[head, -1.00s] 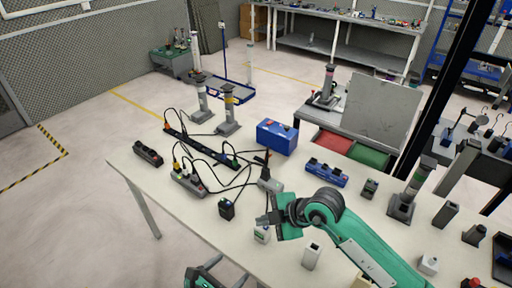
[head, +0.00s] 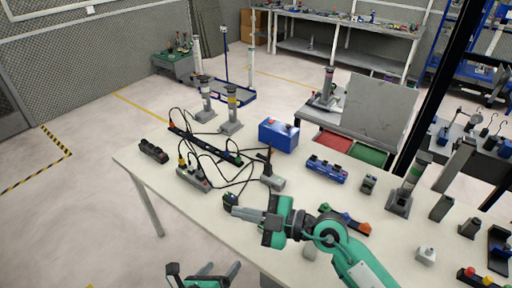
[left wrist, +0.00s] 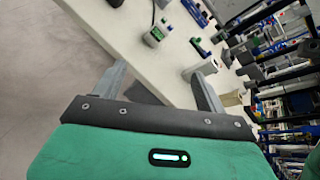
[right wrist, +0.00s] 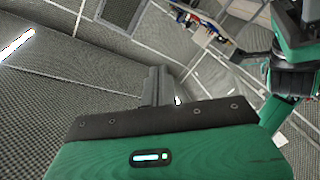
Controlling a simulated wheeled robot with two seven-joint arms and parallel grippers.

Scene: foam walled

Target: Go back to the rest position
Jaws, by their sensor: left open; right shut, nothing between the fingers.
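My left gripper (head: 204,268) is at the bottom edge of the head view, in front of the table's near edge. Its two fingers are spread and empty, and they also show apart in the left wrist view (left wrist: 159,72). My right gripper (head: 238,211) is over the table, pointing left, with its fingers together and nothing between them. In the right wrist view its closed fingers (right wrist: 157,75) point toward the mesh walls. The right gripper and arm hide part of the tabletop behind them.
The white table (head: 137,163) holds power strips with black cables (head: 193,175), a blue box (head: 278,135), a blue device (head: 326,170) and grey posts (head: 231,110). A small dark device (head: 230,198) is close to the right fingertips. Floor left of the table is clear.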

